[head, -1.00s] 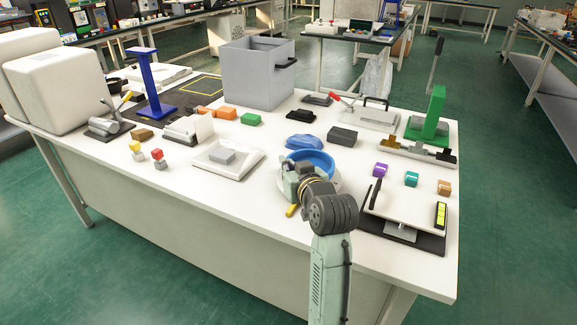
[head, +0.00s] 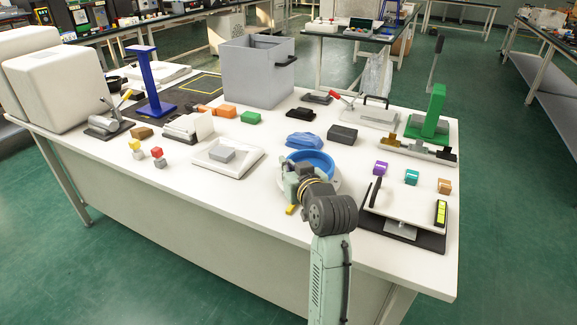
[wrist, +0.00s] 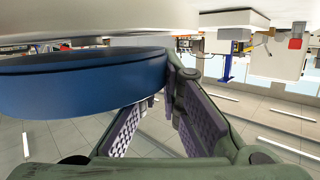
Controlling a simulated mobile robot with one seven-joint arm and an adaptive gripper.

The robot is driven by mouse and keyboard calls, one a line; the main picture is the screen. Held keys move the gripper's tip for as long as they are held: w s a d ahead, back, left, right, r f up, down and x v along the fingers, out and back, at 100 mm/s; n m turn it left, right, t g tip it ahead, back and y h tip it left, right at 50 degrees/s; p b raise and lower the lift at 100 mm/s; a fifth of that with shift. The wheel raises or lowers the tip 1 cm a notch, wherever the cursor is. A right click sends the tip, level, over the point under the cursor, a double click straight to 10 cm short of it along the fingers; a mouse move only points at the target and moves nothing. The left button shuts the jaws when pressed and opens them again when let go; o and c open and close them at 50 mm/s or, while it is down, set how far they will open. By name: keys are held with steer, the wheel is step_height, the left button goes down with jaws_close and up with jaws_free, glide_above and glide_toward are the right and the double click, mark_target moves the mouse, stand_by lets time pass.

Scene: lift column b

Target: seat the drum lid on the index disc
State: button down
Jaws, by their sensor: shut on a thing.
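The drum lid is a blue round piece with a raised rim (head: 318,158), at the right-middle of the bench in the head view. It fills the left of the wrist view (wrist: 80,85). My gripper (wrist: 150,105) is shut on its edge, and the fingers partly hide the grip. A pale round disc (head: 336,186), seemingly the index disc, shows beneath the lid, mostly hidden by the lid and my wrist. In the wrist view a narrow gap shows between the lid and the pale surface; I cannot tell whether they touch anywhere.
A blue lumpy piece (head: 304,141) and a dark grey block (head: 342,135) lie just behind the lid. A white board on a dark base (head: 405,205) stands close on the right. A white tray with a grey block (head: 228,160) is to the left.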

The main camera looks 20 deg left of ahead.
steer(key=shift+f, duration=0.45)
steer(key=c, duration=1.7)
jaws_free()
steer(key=v, duration=1.2)
steer(key=shift+r, duration=0.1)
